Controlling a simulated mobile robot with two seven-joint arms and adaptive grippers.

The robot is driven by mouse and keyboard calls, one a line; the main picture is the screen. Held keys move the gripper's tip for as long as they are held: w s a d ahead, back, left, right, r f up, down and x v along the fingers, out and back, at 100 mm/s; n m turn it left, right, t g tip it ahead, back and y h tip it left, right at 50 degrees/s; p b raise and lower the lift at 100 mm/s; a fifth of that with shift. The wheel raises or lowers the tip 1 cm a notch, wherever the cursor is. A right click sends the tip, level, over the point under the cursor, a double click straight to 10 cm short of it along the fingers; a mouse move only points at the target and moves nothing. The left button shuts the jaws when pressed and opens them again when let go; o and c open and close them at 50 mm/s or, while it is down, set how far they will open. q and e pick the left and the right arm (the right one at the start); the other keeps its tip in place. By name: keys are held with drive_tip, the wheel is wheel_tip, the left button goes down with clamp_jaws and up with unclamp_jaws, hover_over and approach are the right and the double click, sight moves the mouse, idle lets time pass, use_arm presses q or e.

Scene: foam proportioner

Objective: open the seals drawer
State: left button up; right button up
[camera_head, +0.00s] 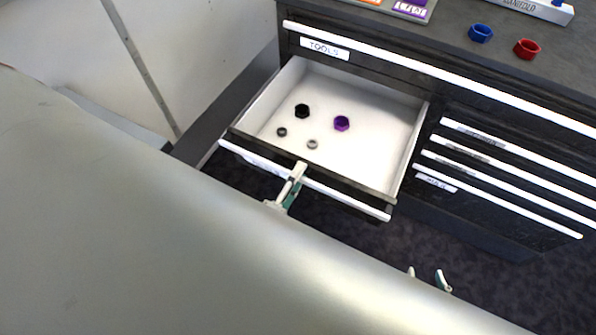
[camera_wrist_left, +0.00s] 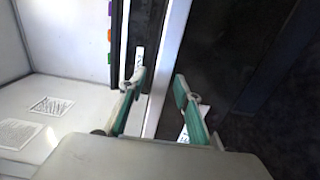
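An open drawer (camera_head: 355,165) with a white inside stands pulled out below the drawer labelled TOOLS. It holds a black nut (camera_head: 302,111), a purple nut (camera_head: 342,123) and two small rings (camera_head: 312,144). Its front carries a white handle bar (camera_head: 345,198); its label is too faint to read. My left gripper (camera_head: 295,176) is at this handle. In the left wrist view its fingers (camera_wrist_left: 160,85) stand apart on either side of the white bar (camera_wrist_left: 166,68), with gaps visible. My right gripper (camera_head: 428,277) is empty, its fingertips apart, low in the head view, partly hidden by my arm.
Several shut narrow drawers (camera_head: 500,170) with white handles are at the right; their labels are hard to read. A blue nut (camera_head: 480,33) and a red nut (camera_head: 527,48) lie on the dark worktop (camera_head: 440,45). Dark floor (camera_head: 500,265) is free below.

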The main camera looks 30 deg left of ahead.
use_arm(q)
drive_tip(key=s, duration=1.2)
idle(0.5)
drive_tip(key=w+d+f+m+g+h, duration=0.2)
drive_tip(key=w+d+m+g+h, duration=0.25)
drive_tip(key=m, duration=0.85)
drive_tip(key=a+f+m+g+y, duration=0.2)
drive_tip(key=f+m, duration=0.4)
drive_tip(key=m, duration=0.3)
drive_tip(key=a+g, duration=0.1)
drive_tip(key=a, duration=0.1)
drive_tip(key=shift+a, duration=0.35)
